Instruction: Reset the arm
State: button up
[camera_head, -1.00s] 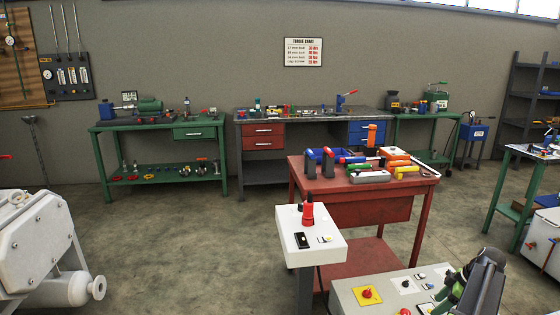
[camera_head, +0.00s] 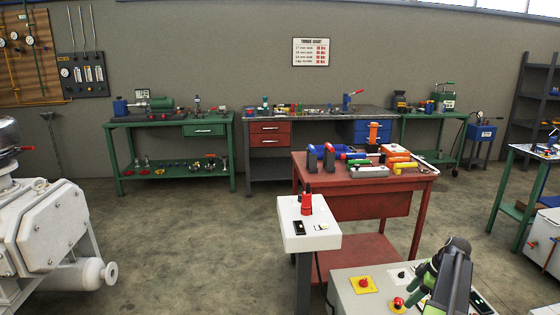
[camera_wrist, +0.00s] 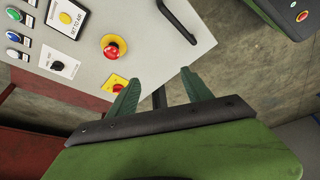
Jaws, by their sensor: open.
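My gripper (camera_wrist: 161,80) shows in the wrist view with its two green fingers spread apart and nothing between them. In the head view my arm (camera_head: 450,272) is at the lower right, in front of the control panel (camera_head: 345,290). The fingertips cannot be made out in the head view.
A red workbench (camera_head: 330,170) with several tools stands behind the panel. A white pedestal (camera_head: 296,240) holds a red device (camera_head: 306,202). A grey machine (camera_head: 45,230) stands at the left. The floor (camera_head: 190,250) between is clear.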

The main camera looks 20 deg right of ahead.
jog(key=w+a+n+g, duration=0.1)
jog(key=w+a+n, duration=0.1)
jog(key=w+a, duration=0.6)
jog(key=w+a+n, duration=0.1)
jog(key=w+a, duration=0.3)
jog(key=a, duration=0.8)
jog(key=w+a+n+g, duration=0.1)
jog(key=w+a+n, duration=0.1)
jog(key=w+a, duration=0.6)
jog(key=s+a+f+m+g+h, duration=0.1)
jog(key=s+a+m, duration=0.15)
jog(key=a, duration=1.25)
jog(key=s+a+f+m+g+h, duration=0.1)
jog(key=s+a, duration=0.3)
jog(key=a, duration=1.1)
notch_tip(320, 180, up, 23)
jog(key=s+d+m+p, duration=0.2)
jog(key=m+p, duration=0.7)
jog(key=p, duration=1.3)
jog(key=shift+s+h+p, duration=0.25)
jog(key=shift+h+p, duration=0.1)
jog(key=shift+h, duration=0.05)
jog(key=shift+c, duration=0.2)
